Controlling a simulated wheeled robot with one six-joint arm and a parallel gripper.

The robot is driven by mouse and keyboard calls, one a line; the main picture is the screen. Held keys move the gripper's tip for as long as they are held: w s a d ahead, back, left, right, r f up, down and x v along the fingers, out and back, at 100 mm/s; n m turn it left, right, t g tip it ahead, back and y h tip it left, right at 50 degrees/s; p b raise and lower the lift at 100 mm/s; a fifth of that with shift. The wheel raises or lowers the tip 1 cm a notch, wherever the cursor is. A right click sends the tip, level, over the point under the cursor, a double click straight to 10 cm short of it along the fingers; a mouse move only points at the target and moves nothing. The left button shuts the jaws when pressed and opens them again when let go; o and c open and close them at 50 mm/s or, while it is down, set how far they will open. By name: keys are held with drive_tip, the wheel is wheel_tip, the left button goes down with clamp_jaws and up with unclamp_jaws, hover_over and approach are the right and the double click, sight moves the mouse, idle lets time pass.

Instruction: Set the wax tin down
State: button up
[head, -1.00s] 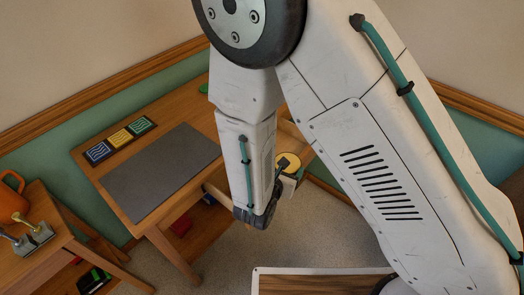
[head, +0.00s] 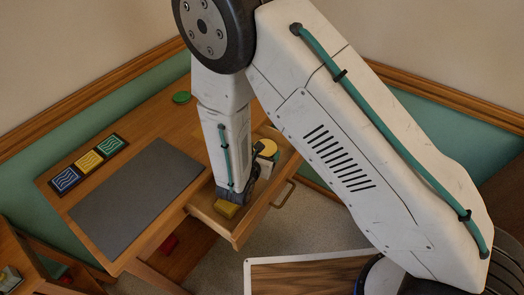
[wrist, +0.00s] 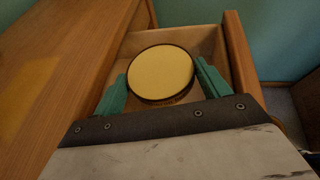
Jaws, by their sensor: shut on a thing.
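The wax tin, round with a yellow lid and dark rim, is between the teal fingers of my gripper (wrist: 160,88) in the wrist view, where the tin (wrist: 162,72) shows its lid face-on. In the head view the tin (head: 266,148) is partly hidden behind my gripper (head: 254,165). My gripper is shut on the tin's sides. The tin is over the open wooden drawer (head: 215,222). I cannot tell whether its underside touches the drawer floor.
A yellow block (head: 227,209) lies in the drawer's front left part. The drawer handle (head: 283,195) sticks out in front. The desk holds a grey mat (head: 137,185), a row of patterned tiles (head: 90,163) and a green round thing (head: 181,97).

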drive_tip(key=shift+a+f, duration=0.2)
drive_tip(key=shift+f, duration=0.25)
drive_tip(key=shift+a, duration=0.1)
drive_tip(key=shift+f, duration=0.6)
drive_tip(key=o, duration=1.1)
